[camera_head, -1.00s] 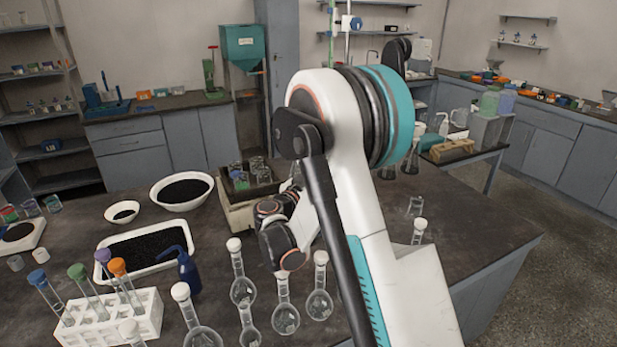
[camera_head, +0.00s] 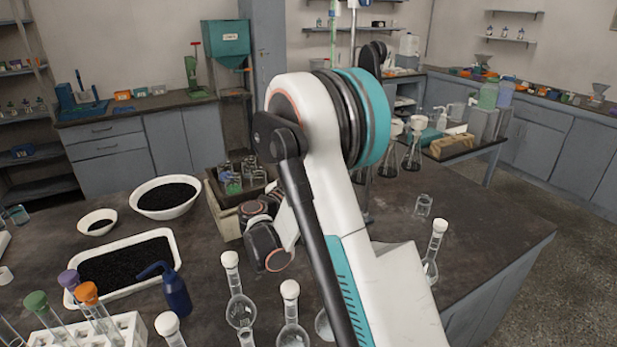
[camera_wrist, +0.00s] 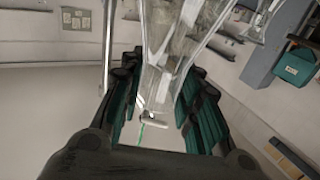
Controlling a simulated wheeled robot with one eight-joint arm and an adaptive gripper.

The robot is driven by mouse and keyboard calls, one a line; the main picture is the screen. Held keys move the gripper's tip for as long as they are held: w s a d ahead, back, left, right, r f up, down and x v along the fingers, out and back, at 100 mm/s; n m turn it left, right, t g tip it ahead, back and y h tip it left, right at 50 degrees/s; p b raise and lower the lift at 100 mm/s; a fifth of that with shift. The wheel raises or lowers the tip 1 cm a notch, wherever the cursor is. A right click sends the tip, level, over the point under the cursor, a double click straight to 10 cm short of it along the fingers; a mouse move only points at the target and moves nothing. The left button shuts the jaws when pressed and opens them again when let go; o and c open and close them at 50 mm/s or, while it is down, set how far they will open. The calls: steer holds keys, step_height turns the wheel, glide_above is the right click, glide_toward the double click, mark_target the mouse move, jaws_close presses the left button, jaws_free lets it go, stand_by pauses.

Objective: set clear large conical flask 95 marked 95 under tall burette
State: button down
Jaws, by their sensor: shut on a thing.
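In the wrist view my gripper (camera_wrist: 163,88) is shut on a clear glass conical flask (camera_wrist: 176,55), with its fingers on both sides of the narrow neck. The flask's wide part runs out of the top of that view, and I cannot read a mark on it. In the head view my arm hides my fingers and the held flask. A tall burette with a green stripe (camera_head: 333,28) stands at the back, beside an upright rod. Its lower end is hidden behind my arm.
White dishes of black grains (camera_head: 166,197) are at left.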

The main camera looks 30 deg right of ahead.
steer(key=w+d+f+b, duration=0.1)
steer(key=w+d+f, duration=0.2)
steer(key=d, duration=0.2)
steer(key=w+d+f+b, duration=0.2)
steer(key=w+d+f, duration=0.1)
steer(key=d, duration=0.3)
steer(key=shift+d, duration=0.25)
stand_by(1.0)
steer(key=shift+w, duration=0.1)
steer(key=shift+f, duration=0.45)
stand_by(0.9)
steer(key=c, duration=1.1)
jaws_free()
